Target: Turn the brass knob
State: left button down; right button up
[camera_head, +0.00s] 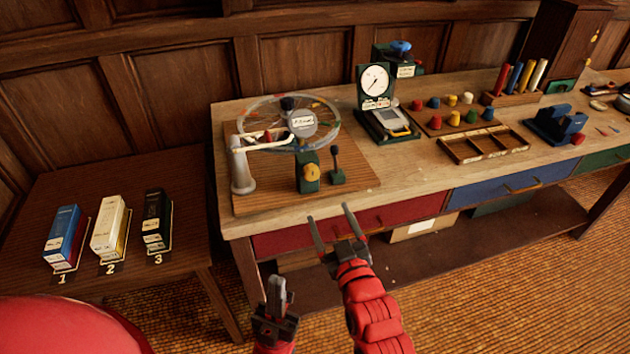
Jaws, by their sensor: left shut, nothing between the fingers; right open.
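The brass knob (313,172) is a round yellow disc on the front of a small green block, which stands on a wooden board near the bench's left front corner. My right gripper (328,212) is open and empty in front of the bench edge, lower in the picture than the knob and apart from it. Nothing hides the knob's face.
A lever (336,162) on a green base stands just right of the knob. Behind are a spoked wheel (330,104) and a white arm on a post (242,172). A dial gauge (374,82) stands further right. A side table (185,250) holds three numbered boxes.

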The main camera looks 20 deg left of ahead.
aim_at(313, 176)
jog(key=p+x, duration=0.2)
jog(key=x, duration=0.9)
jog(key=shift+r, duration=0.2)
jog(key=shift+x, duration=0.8)
jog(key=shift+f, duration=0.1)
grip_shut()
